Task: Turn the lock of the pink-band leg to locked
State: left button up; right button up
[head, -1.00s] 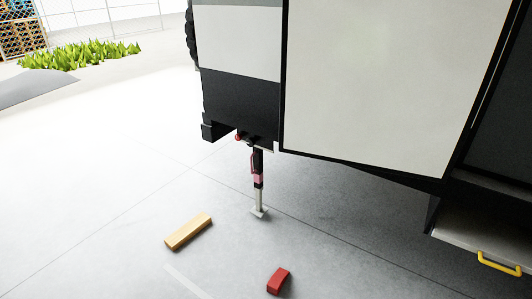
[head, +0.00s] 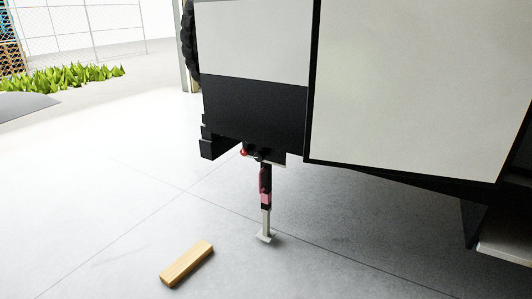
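The pink-band leg (head: 265,200) hangs upright under the near corner of the caravan in the head view. It has a dark upper tube, a pink band and a pale lower tube, and its flat foot (head: 265,238) is at the floor. A small red knob (head: 243,152) shows at the top left of the leg, under the body. The lock is too small to tell apart or to read its position. Neither of my grippers is in view.
The caravan body (head: 255,110) overhangs the leg, with a large pale panel (head: 410,85) to the right. A wooden block (head: 187,263) lies on the floor left of the leg. A pale step (head: 505,248) is at the right edge. The floor left of the leg is otherwise clear.

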aim_at(244, 151)
jog(key=i+j+z, duration=0.25)
jog(key=i+j, duration=0.15)
jog(key=i+j+z, duration=0.25)
jog(key=j, duration=0.25)
jog(key=i, duration=0.1)
